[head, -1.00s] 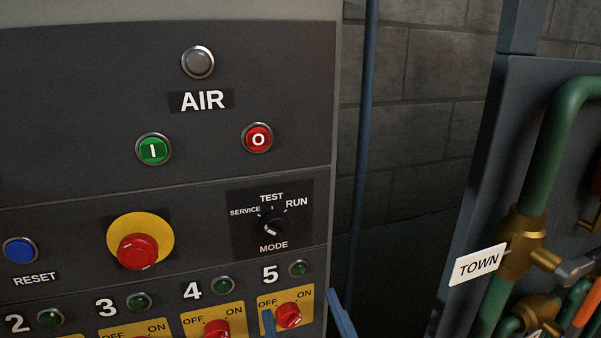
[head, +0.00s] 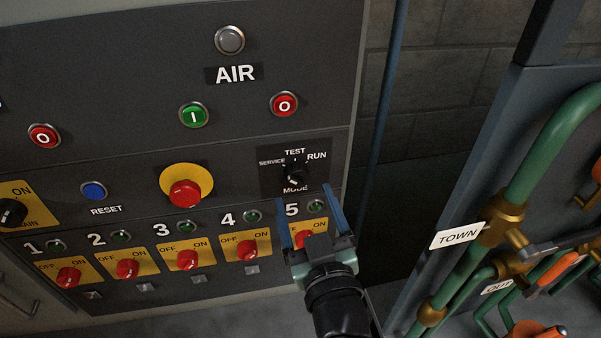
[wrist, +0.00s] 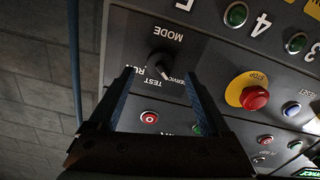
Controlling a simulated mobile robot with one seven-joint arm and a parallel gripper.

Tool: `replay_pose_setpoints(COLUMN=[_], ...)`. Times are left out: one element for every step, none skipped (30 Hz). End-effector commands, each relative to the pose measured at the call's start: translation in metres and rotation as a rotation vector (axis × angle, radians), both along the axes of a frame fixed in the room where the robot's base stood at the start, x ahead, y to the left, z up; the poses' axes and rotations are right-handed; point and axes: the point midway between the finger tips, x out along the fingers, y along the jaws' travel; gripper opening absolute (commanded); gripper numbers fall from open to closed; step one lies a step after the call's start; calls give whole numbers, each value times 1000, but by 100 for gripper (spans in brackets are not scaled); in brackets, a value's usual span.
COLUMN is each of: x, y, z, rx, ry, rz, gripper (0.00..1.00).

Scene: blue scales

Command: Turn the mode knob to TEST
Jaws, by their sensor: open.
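The black mode knob (head: 297,174) sits on a dark plate on the panel, with SERVICE at its left, TEST above and RUN at upper right. In the wrist view the knob (wrist: 160,65) appears turned around, and its white mark seems to lie toward SERVICE; the exact setting is hard to tell. My gripper (head: 306,198) is open and empty, its two blue fingers pointing up toward the knob from just below the plate. In the wrist view the knob shows between and beyond the fingertips (wrist: 157,75), with no contact visible.
A red mushroom button (head: 185,193) on yellow stands left of the plate. Red switch 4 (head: 247,250) and others line the row below; my gripper partly covers switch 5 (head: 305,240). Green pipes (head: 540,150) with a TOWN tag (head: 457,236) stand at the right.

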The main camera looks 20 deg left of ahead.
Motion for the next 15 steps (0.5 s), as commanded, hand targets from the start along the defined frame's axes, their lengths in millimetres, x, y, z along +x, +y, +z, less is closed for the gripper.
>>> replay_pose_setpoints(x=[7,11,16,19,22,25,27,29,31,32,33,34,34,35,35], y=[6,9,12,14,16,17,19,20,21,22,23,24,24,24,24], z=[4,4,4,3,3,3,2,2,1,1,1,0,0,0,0], rx=[0,1,1,1,1,0,0,0,0,0,0,0,0,0,0], ry=[0,1,0,1,1,-1,-1,0,-1,-1,0,0,0,0,0], rz=[3,3,3,3,2,1,1,1,1,1,1,1,1,1,1], gripper=[82,82,82,82,82,82,82,82,82,82,82,82,82,82,82])
